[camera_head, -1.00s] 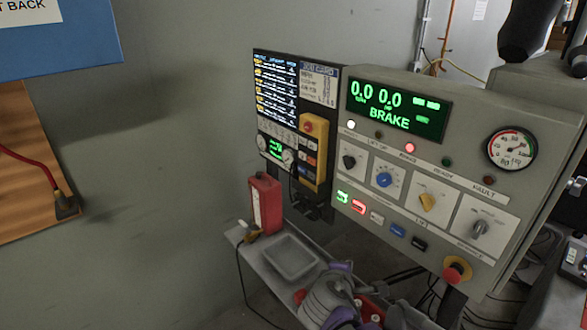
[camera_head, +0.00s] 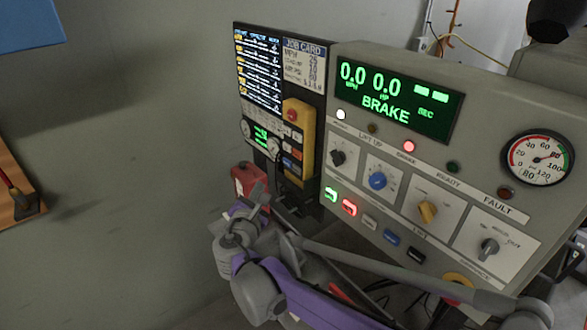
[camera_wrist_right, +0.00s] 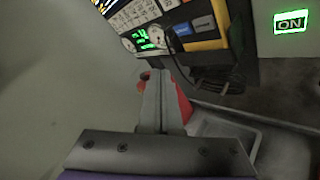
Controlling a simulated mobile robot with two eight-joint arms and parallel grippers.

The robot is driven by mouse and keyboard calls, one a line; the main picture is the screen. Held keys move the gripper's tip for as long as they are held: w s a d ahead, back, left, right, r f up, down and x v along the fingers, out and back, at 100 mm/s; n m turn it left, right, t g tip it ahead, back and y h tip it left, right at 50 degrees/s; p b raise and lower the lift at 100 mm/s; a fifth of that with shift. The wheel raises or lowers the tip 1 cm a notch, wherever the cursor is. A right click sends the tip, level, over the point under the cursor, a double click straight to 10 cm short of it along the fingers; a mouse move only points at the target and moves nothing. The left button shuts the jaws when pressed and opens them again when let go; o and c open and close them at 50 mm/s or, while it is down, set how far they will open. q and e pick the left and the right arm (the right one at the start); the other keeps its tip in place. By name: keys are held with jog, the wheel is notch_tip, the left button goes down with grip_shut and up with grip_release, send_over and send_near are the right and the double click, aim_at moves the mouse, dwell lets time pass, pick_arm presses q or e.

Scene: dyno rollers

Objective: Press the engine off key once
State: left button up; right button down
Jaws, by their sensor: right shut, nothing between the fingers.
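The grey console (camera_head: 490,110) carries a row of keys, with a green lit key (camera_head: 331,195) and a red lit key (camera_head: 349,207) at its left. The green one reads ON in the right wrist view (camera_wrist_right: 291,21). The lettering on the red one is too small to read, so I cannot confirm which key is engine off. My right gripper (camera_head: 257,193) is shut and empty, left of these keys and apart from them in the picture. Its closed fingers (camera_wrist_right: 156,80) point toward the dark panel in the wrist view. My left gripper is not in view.
A yellow pendant (camera_head: 308,140) with a red knob hangs on the dark panel (camera_head: 240,95). A red container (camera_head: 243,178) stands behind my gripper. A grey tray (camera_wrist_right: 222,127) is below in the wrist view.

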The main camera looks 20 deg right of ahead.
aim_at(293, 168)
jog(key=w+d, duration=0.3)
jog(key=d, duration=0.5)
jog(key=shift+d, duration=0.2)
jog(key=shift+d, duration=0.1)
dwell(2.1)
jog(key=shift+w+d, duration=0.15)
jog(key=shift+d, duration=0.15)
jog(key=shift+w+d, duration=0.15)
jog(key=shift+d, duration=0.25)
dwell(0.9)
jog(key=shift+s+a, duration=0.3)
jog(key=shift+a, duration=0.5)
jog(key=shift+a, duration=0.1)
